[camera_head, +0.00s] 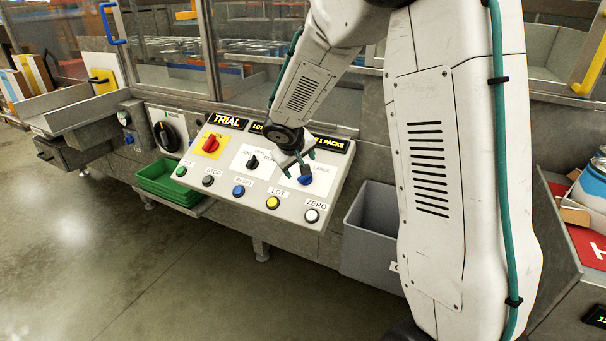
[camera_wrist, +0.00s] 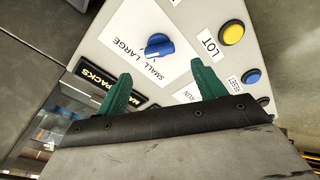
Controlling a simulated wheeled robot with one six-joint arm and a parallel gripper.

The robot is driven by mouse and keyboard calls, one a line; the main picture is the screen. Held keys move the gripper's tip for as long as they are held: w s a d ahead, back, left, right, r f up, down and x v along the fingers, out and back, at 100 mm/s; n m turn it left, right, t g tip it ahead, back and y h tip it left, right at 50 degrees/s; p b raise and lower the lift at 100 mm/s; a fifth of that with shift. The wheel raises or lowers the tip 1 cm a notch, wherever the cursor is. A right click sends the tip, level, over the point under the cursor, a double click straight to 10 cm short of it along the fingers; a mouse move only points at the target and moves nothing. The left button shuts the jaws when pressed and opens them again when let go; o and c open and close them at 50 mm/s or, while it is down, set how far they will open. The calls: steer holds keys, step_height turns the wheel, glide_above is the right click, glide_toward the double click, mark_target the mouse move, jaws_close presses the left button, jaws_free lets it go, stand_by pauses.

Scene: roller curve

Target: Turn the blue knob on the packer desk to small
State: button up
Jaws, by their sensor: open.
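The blue knob (camera_head: 305,180) is on the right part of the sloping packer desk panel (camera_head: 228,194), with the word LARGE beside it. The knob also shows in the wrist view (camera_wrist: 159,46), on a white plate with the words SMALL and LARGE printed side by side. I cannot tell for sure which word it points to. My gripper (camera_head: 297,160) is above the panel close to the knob. In the wrist view its two green fingers (camera_wrist: 163,84) are spread apart with nothing between them, and the knob lies beyond their tips, apparently untouched.
A red knob (camera_head: 210,144) and a black knob (camera_head: 252,162) sit left on the panel. A row of buttons, including a yellow one (camera_head: 272,203), lines its front edge. A grey bin (camera_head: 368,235) hangs at the right, green trays (camera_head: 168,182) at the left. The floor in front is clear.

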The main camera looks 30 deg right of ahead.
mark_target(305, 177)
steer(key=x, duration=0.7)
steer(key=shift+f, duration=0.1)
steer(key=c, duration=1)
